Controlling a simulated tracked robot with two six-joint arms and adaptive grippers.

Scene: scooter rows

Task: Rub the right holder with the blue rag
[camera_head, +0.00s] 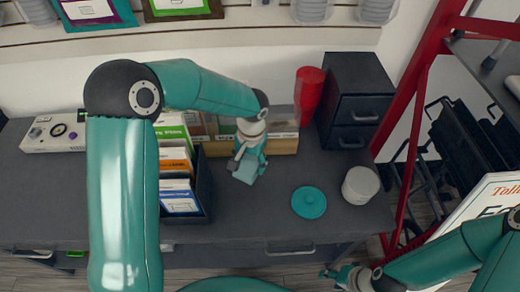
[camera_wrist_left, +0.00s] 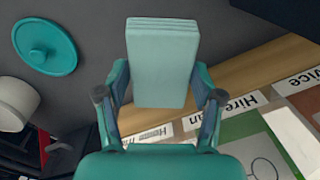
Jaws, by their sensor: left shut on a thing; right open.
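My left gripper (camera_head: 247,160) is shut on a folded pale blue-green rag (camera_wrist_left: 162,50), held between its fingers in the left wrist view. In the head view the rag (camera_head: 245,174) is low over the desk, just in front of a wooden-fronted holder (camera_head: 275,146) with labelled sections. This holder also shows in the left wrist view (camera_wrist_left: 250,75), partly hidden by the rag and gripper. I cannot tell whether the rag touches it. A dark holder (camera_head: 207,190) with upright leaflets stands to its left, partly hidden by my left arm. My right gripper (camera_head: 343,275) is open and empty, low at the bottom right.
A teal lid (camera_head: 309,202) and a white tub (camera_head: 360,185) are on the dark desk (camera_head: 268,218). A red cup (camera_head: 308,88) and a black drawer unit (camera_head: 354,105) stand at the back right. A red frame (camera_head: 410,125) rises beyond the desk's right end.

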